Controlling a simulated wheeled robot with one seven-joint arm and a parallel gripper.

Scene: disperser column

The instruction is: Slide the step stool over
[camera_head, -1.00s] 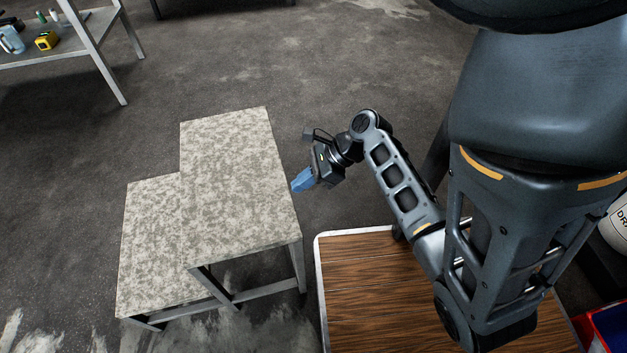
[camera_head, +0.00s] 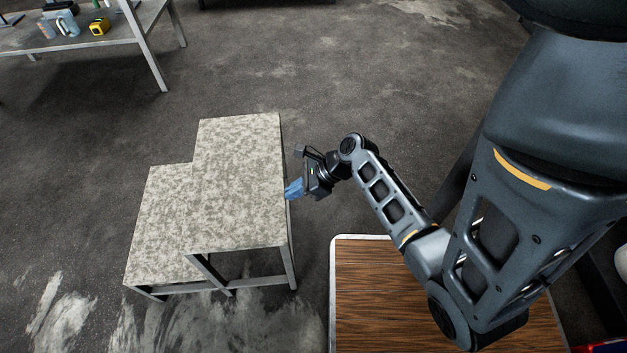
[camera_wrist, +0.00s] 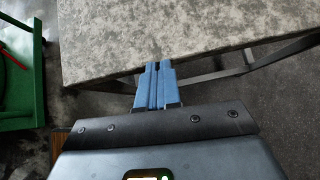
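The step stool (camera_head: 240,180) has two mottled grey-beige steps on a grey metal frame. It stands upright on the floor, left of my arm in the head view, with its lower step on the left. My gripper (camera_head: 291,189) has blue fingers, and their tips are at the right edge of the upper step. In the wrist view the fingers (camera_wrist: 157,85) are together with nothing seen between them, and their tips meet the edge of the stool's top (camera_wrist: 190,35). I cannot tell for sure whether they press on it.
A wood-topped surface with a pale rim (camera_head: 333,290) is right of the stool, below my arm. A grey workbench (camera_head: 135,27) with small items stands at the upper left. A green frame (camera_wrist: 20,70) shows in the wrist view. The floor left of the stool is clear.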

